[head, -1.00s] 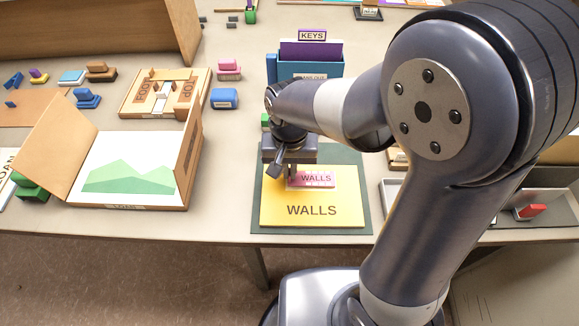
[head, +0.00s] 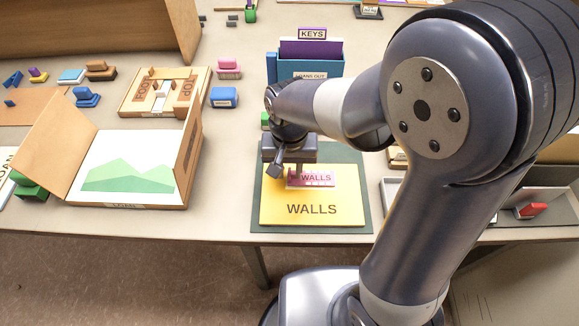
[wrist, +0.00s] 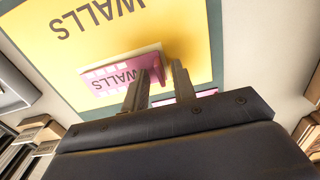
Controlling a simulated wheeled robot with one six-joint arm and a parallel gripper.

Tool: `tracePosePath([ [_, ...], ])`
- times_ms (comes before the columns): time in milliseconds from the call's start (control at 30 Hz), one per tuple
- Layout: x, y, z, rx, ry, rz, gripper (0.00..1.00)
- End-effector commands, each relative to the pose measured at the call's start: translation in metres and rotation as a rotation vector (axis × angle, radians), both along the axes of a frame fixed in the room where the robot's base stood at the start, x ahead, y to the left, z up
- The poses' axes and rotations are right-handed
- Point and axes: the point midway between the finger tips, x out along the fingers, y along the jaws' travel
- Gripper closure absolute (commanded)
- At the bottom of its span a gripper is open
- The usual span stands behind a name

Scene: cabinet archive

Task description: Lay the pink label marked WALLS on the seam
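The pink label (head: 318,178) marked WALLS is on the upper part of a yellow folder (head: 312,210), also marked WALLS. In the wrist view the label (wrist: 120,77) shows pale squares beside its lettering and a raised pink tab at one end. My gripper (wrist: 159,72) is low over the folder, its two fingers apart on either side of that tab, with a gap seen by the right finger. In the head view my gripper (head: 290,174) hides the label's left end. I cannot make out the seam clearly beneath the label.
The folder lies on a dark green mat (head: 262,220). Behind it stands a blue box (head: 305,66) with a purple KEYS divider. An open wooden case (head: 125,165) with a green picture is at left. A grey tray (head: 390,195) is at right.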

Motion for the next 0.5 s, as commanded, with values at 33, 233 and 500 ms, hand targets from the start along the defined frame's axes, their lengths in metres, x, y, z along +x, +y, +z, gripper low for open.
tracePosePath([
  [33, 0.0000, 0.0000, 0.0001, 0.000, 0.000, 0.000, 0.74],
  [233, 0.0000, 0.0000, 0.0001, 0.000, 0.000, 0.000, 0.74],
  [500, 0.0001, 0.0001, 0.0070, 0.000, -0.001, 0.000, 0.74],
])
